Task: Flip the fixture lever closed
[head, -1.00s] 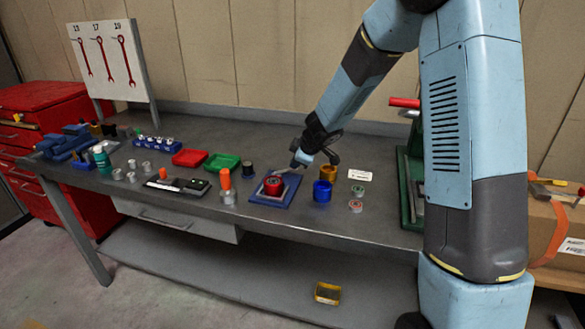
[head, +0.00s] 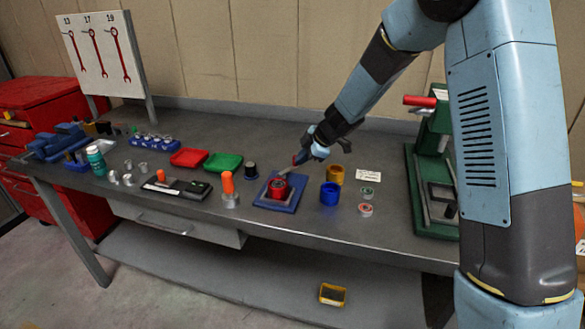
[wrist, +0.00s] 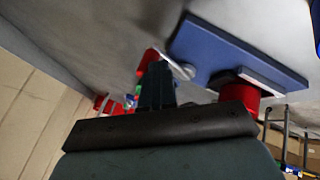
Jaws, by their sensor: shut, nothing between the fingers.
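The fixture is a blue base plate (head: 267,201) on the bench, with a red round part (head: 278,187) on it. Its lever (head: 287,171) is a grey bar that rises at a slant from the back of the fixture to a red tip (head: 296,158). My gripper (head: 305,157) is shut and empty, right beside the red tip. In the wrist view the shut fingers (wrist: 156,85) overlap the red tip (wrist: 148,60), and the grey lever (wrist: 180,69) runs toward the blue plate (wrist: 235,50). I cannot tell whether the fingers touch the lever.
A blue cup (head: 330,194) and a gold cup (head: 336,175) stand right of the fixture. A green press (head: 425,200) stands further right. The bench behind the fixture is mostly clear.

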